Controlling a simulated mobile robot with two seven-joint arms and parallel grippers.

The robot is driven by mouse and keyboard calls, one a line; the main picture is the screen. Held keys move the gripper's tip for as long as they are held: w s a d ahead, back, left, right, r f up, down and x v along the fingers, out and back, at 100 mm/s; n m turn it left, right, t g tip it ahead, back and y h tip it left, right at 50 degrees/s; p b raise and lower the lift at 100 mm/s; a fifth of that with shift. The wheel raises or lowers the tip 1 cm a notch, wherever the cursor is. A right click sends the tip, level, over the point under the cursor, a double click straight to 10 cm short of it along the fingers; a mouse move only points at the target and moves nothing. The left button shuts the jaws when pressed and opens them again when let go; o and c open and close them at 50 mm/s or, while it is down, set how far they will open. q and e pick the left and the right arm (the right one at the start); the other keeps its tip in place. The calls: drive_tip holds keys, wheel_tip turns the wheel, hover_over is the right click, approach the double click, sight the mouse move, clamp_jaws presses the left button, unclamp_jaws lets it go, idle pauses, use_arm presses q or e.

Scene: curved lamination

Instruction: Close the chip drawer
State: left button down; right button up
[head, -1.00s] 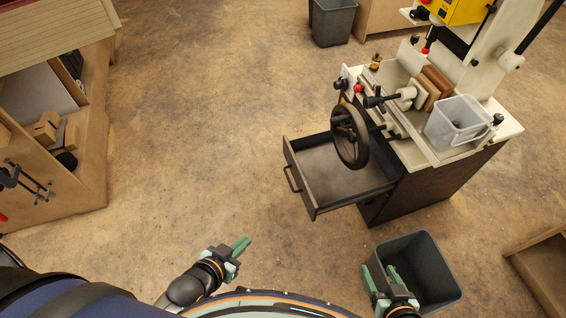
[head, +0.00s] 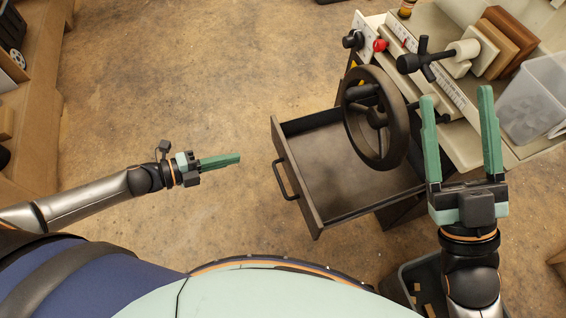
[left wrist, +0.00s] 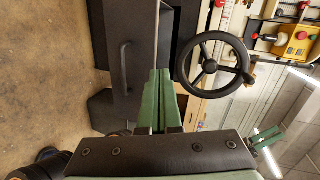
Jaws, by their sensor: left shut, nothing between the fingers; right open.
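The chip drawer (head: 335,172) is pulled out of the machine's dark cabinet, and its inside looks empty. Its dark front panel carries a bar handle (head: 281,180) facing my left side. My left gripper (head: 238,158) is shut and empty, a short way left of the handle and apart from it. In the left wrist view the drawer front (left wrist: 140,50) and its handle (left wrist: 125,68) show beyond the shut green fingers (left wrist: 162,82). My right gripper (head: 457,92) is open and empty, appearing in front of the machine table's near edge and right of the handwheel.
A dark handwheel (head: 348,120) stands over the drawer's right part; it also shows in the left wrist view (left wrist: 213,65). A clear plastic bin (head: 535,98) sits on the machine table. A dark waste bin (head: 400,276) stands below my right arm. Floor left of the drawer is clear.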

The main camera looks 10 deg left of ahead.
use_arm(q)
wheel_tip(320, 180, down, 2)
drive_tip(key=a+m+g+b, duration=0.1)
drive_tip(key=a+m, duration=0.1)
drive_tip(key=b, duration=0.4)
approach(284, 151)
drive_tip(key=shift+h, duration=0.3)
drive_tip(key=x, duration=0.5)
drive_tip(key=shift+f, duration=0.15)
drive_tip(key=shift+w+d, duration=0.4)
drive_tip(key=shift+d, duration=0.1)
use_arm(e)
drive_tip(key=s+f+n+y, duration=0.1)
drive_tip(key=s+f+y, duration=0.1)
drive_tip(key=y, duration=0.1)
drive_tip(key=shift+s+a+f+n, duration=0.1)
drive_tip(key=shift+s+a+n, duration=0.2)
drive_tip(key=shift+n, duration=0.1)
use_arm(q)
drive_tip(key=shift+d, duration=0.15)
use_arm(e)
drive_tip(key=shift+w+d, duration=0.1)
drive_tip(key=shift+w, duration=0.05)
